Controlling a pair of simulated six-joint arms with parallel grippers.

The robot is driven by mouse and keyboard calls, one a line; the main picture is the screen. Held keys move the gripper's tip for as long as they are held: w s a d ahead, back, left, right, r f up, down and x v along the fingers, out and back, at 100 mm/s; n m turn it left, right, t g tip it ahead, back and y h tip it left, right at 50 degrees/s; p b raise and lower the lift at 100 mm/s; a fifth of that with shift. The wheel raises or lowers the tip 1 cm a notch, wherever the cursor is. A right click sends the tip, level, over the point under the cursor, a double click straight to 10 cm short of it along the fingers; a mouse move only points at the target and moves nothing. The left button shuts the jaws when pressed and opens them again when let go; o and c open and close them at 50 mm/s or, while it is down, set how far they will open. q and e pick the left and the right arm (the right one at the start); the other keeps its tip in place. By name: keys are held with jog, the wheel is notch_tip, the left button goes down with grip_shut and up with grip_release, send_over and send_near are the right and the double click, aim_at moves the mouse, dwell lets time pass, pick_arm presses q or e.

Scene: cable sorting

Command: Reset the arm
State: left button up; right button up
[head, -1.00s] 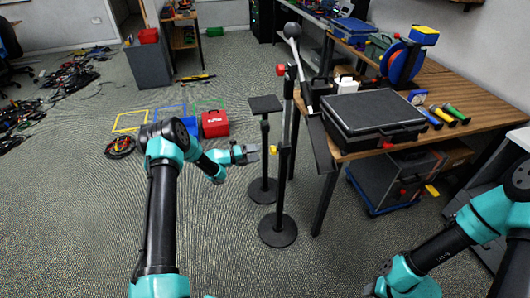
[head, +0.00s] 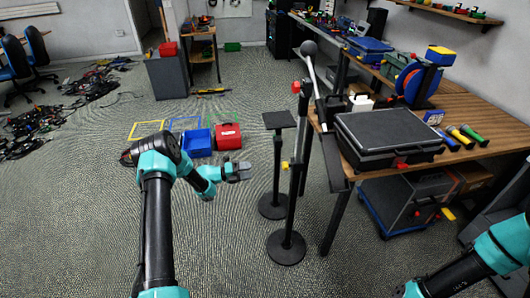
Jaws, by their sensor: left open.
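My left arm reaches forward in the head view, and my left gripper (head: 238,172) is open and empty over the floor, left of the black stands. It looks apart from everything around it. My right arm (head: 470,270) shows only in part at the lower right corner, and its gripper is out of view. Several tangled cables (head: 60,108) lie in heaps on the floor at the far left. A red box (head: 229,137) and a blue bin (head: 196,142) stand on the floor beyond the left gripper.
A thin black stand (head: 279,122) and a taller post (head: 289,245) stand just right of the left gripper. A wooden workbench (head: 475,105) with a black case (head: 388,135) fills the right side. Yellow (head: 146,130) and other floor outlines lie ahead. Open carpet lies at left.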

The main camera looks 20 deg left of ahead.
pick_arm(q)
jog(key=shift+d, duration=0.1)
jog(key=s+d+f+n+g+y, duration=0.1)
jog(key=s+d+f+n+y, duration=0.4)
jog(key=n, duration=0.5)
jog(key=s+d+f+n+y, duration=0.3)
jog(key=d+n, duration=0.4)
jog(key=n, duration=0.3)
jog(key=s+d+n+g+y, duration=0.1)
jog(key=s+d+n+g, duration=0.1)
jog(key=s, duration=0.6)
jog(key=s+d+n+g, duration=0.3)
jog(key=s+n, duration=0.3)
jog(key=s, duration=0.2)
jog(key=s+d+n+g+y, duration=0.1)
jog(key=s+d+n+g, duration=0.1)
jog(key=s, duration=0.7)
jog(key=n+g, duration=0.1)
jog(key=n, duration=0.1)
jog(key=shift+d+n+g+y, duration=0.3)
jog(key=shift+d+n+g, duration=0.1)
jog(key=shift+r, duration=0.1)
